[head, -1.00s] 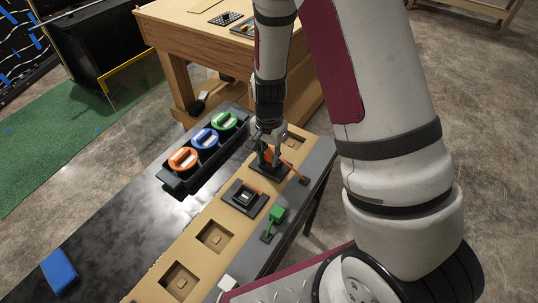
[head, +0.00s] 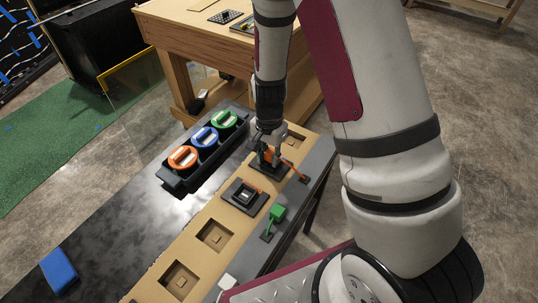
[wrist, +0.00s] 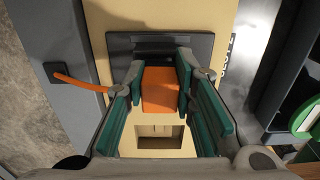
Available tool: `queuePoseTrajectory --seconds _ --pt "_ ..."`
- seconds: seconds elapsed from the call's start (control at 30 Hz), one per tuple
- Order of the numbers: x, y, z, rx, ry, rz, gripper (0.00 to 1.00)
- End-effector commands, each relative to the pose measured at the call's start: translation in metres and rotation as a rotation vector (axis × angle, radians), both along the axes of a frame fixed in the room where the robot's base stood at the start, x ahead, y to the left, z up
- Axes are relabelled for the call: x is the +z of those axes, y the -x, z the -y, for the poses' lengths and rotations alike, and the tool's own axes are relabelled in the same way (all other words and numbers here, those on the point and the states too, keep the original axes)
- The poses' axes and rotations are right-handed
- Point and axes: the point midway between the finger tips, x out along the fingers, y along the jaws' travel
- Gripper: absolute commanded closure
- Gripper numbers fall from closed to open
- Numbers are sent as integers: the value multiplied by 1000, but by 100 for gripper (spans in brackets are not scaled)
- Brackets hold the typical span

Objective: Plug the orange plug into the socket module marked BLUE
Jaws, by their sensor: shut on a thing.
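My gripper (head: 268,153) is shut on the orange plug (wrist: 160,90), its teal-lined fingers on either side of it. In the head view the plug is partly hidden by the fingers. An orange cable (wrist: 80,82) runs from the plug to a dark block (head: 303,180). A dark socket module (wrist: 150,45) lies at and just beyond the plug in the wrist view. I cannot tell whether the plug is in it or above it. Another black socket module (head: 245,197) sits nearer in the board. I cannot read a BLUE marking on either.
A green plug (head: 277,213) stands on the grey strip. A black tray (head: 172,181) holds orange, blue and green round pieces at the left. The tan board (head: 198,262) has empty square recesses. A blue block (head: 59,271) lies on the dark table. A wooden bench stands behind.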

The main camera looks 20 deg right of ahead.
Motion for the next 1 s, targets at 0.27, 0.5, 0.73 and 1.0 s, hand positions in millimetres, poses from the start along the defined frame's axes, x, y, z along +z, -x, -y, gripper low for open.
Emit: queuePoseTrajectory --seconds 0.27,0.5,0.73,1.0 --pt "-1 0 0 0 0 0 100" --pt "-5 0 0 0 0 -1 100" --pt "-8 1 0 0 0 -4 100" --pt "-9 2 0 0 1 -7 100"
